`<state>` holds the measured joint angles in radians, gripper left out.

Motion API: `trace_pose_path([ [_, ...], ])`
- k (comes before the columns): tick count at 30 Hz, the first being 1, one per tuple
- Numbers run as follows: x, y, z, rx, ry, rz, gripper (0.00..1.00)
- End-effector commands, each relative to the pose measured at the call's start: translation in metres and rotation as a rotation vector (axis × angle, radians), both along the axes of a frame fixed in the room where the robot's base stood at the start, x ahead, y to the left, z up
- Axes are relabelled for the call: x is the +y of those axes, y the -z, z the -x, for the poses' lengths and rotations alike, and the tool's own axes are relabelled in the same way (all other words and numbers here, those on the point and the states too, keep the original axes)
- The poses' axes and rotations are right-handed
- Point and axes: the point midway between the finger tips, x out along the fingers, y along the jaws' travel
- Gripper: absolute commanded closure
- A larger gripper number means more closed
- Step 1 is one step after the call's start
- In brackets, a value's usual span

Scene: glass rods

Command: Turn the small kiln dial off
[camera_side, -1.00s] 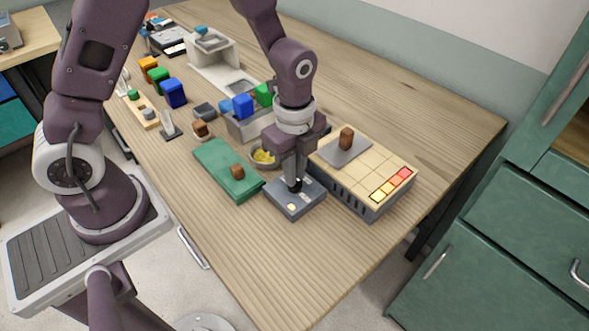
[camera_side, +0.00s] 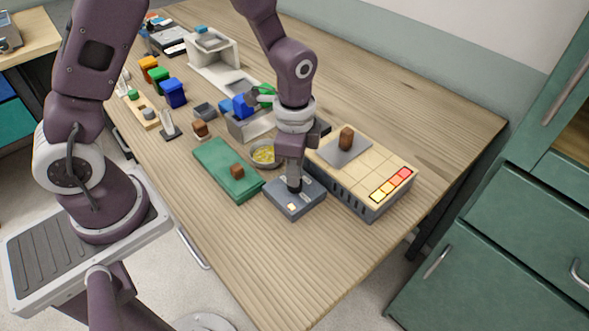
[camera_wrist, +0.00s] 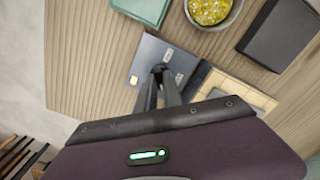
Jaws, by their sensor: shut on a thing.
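The small dark grey control box (camera_side: 308,205) stands on the table in front of the kiln (camera_side: 375,168). It also shows in the wrist view (camera_wrist: 148,52). A small pale yellow lamp (camera_side: 291,207) is lit near its front corner. My gripper (camera_side: 294,188) points straight down over the box and is shut on the dark dial on top. In the wrist view my gripper's fingertips (camera_wrist: 160,69) meet at the dial, which they mostly hide. Pale marks (camera_wrist: 169,54) lie on the box beside the fingertips.
The kiln has a beige tiled top with red, orange and yellow glowing tiles (camera_side: 391,184) and a brown block (camera_side: 346,139) on a grey plate. A green board (camera_side: 226,170) and a bowl of yellow bits (camera_side: 263,154) stand close by. The table's front is clear.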

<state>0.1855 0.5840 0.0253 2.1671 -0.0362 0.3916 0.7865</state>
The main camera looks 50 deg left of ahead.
Motion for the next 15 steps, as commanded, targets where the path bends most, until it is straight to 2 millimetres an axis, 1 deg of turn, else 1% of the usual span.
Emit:
trace_pose_path([
  [15, -0.0004, -0.001, -0.0009, -0.004, -0.49, 0.002, 1.0],
])
